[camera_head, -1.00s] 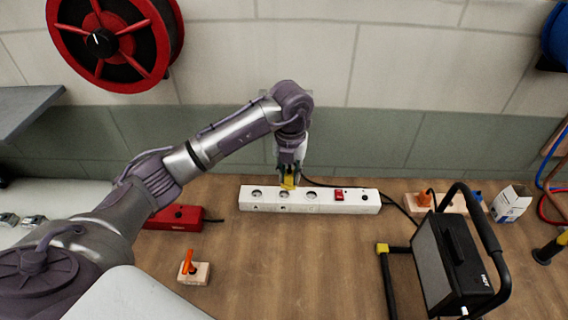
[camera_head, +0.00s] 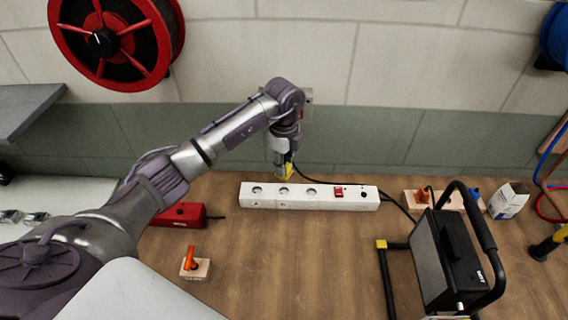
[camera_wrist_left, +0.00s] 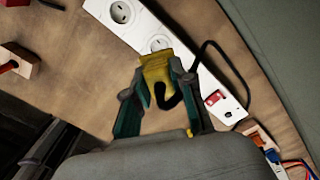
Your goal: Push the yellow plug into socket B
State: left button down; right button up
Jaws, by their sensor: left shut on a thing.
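My left gripper (camera_head: 285,167) is shut on the yellow plug (camera_head: 289,172). In the head view the plug appears just behind the back edge of the white power strip (camera_head: 368,203), above the second socket from the left. The left wrist view shows the plug (camera_wrist_left: 158,72) between the two fingertips (camera_wrist_left: 160,80), with a socket (camera_wrist_left: 157,43) of the strip just beyond its tip. The plug looks apart from the sockets, but its height over the strip is hard to judge. The socket letters are too small to read. My right gripper is out of view.
A red switch (camera_head: 339,192) is on the strip's right part. A black cable (camera_head: 398,208) runs behind the strip and off to its right. A black work lamp (camera_head: 455,255) stands at right. A red box (camera_head: 180,215) and a block with an orange part (camera_head: 195,269) lie at left.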

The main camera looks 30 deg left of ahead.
pick_arm(q)
jog(key=shift+f, duration=0.15)
jog(key=shift+f+b, duration=0.5)
jog(key=shift+b, duration=0.05)
jog(key=shift+f+b, duration=1.4)
jog(key=shift+f, duration=0.45)
jog(key=c, duration=1.6)
grip_release()
grip_shut()
